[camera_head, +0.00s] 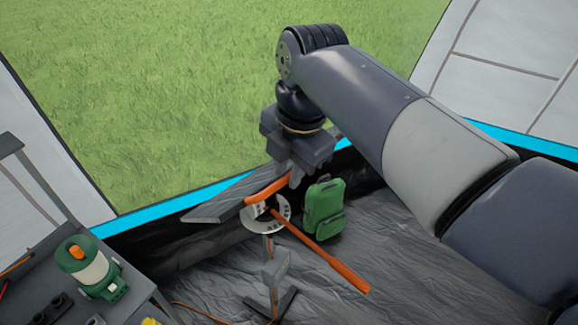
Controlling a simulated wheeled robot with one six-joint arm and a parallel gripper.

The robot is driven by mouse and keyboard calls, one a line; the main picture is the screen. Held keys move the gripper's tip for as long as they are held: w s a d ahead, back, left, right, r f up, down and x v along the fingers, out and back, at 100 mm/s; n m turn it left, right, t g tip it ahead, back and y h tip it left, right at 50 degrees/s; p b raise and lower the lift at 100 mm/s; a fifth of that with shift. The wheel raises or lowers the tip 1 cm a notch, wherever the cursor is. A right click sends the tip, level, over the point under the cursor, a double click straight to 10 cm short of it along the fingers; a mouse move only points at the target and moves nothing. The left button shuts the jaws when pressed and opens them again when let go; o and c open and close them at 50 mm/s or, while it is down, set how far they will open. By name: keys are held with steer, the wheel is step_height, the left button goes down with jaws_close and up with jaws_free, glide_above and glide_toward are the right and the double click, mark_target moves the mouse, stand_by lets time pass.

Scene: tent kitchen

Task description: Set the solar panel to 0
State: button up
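The solar panel (222,204) is a thin dark grey plate, tilted, at the left of a stand (274,270). A round white dial (279,224) with dark marks sits on the stand; its marks are too small to read. A long orange bar (322,251) runs from the dial down to the right. A shorter curved orange handle (266,189) rises from the dial toward my gripper (295,177). My gripper points down, with its fingers at the upper right end of this handle. I cannot tell whether the fingers touch or grip it.
A green backpack (324,208) stands just right of the dial, close to my gripper. A grey table (142,288) at the lower left carries a green lantern (90,268) and small dark items. The grey floor (400,270) at the right is clear. Grass lies beyond the tent edge.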

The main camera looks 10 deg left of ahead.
jaws_close()
steer(key=shift+f, duration=0.1)
